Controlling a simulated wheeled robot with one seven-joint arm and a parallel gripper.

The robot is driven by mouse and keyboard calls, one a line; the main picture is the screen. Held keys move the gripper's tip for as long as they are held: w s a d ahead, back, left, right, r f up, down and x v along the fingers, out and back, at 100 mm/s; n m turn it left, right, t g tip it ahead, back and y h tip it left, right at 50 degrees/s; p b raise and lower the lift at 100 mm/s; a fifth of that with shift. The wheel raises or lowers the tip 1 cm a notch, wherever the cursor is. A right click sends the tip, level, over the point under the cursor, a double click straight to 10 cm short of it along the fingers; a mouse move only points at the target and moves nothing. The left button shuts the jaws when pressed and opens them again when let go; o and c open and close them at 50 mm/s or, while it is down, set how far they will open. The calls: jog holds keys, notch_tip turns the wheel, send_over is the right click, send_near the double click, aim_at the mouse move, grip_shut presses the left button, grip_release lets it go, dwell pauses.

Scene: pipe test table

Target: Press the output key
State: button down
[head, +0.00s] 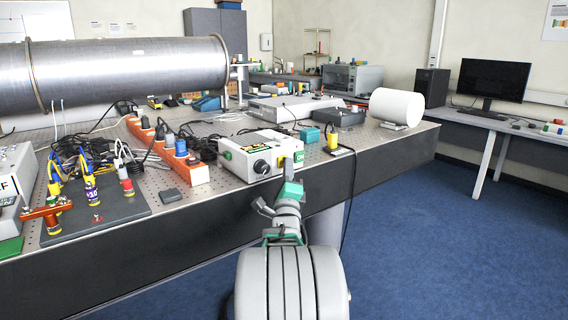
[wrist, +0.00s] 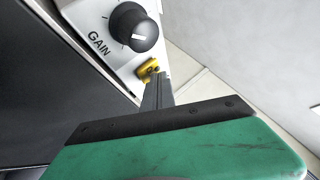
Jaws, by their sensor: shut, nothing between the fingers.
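A white instrument box (head: 255,155) stands near the front edge of the table, with a black knob (head: 261,167) on its front. In the wrist view the knob (wrist: 133,27) is marked GAIN. A yellow part (wrist: 148,68) sits beside the knob, near the panel's edge. A small green key-like square with white marks (head: 299,157) shows at the box's right end; I cannot read for sure whether it is the output key. My gripper (head: 289,164) is shut and empty in front of the box's right part. Its fingertips (wrist: 158,76) appear close to the yellow part; contact cannot be told.
An orange power strip (head: 188,168) and tangled black cables lie left of the box. A small device with a yellow top (head: 335,146) stands right of it, its black cable hanging over the table edge. A large metal pipe (head: 130,70) lies behind. Blue floor right of the table is free.

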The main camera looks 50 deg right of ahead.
jog(key=shift+s+a, duration=0.2)
jog(key=shift+s, duration=0.4)
jog(key=s, duration=0.2)
jog(key=s+a+b, duration=0.1)
jog(key=s, duration=0.2)
dwell(0.7)
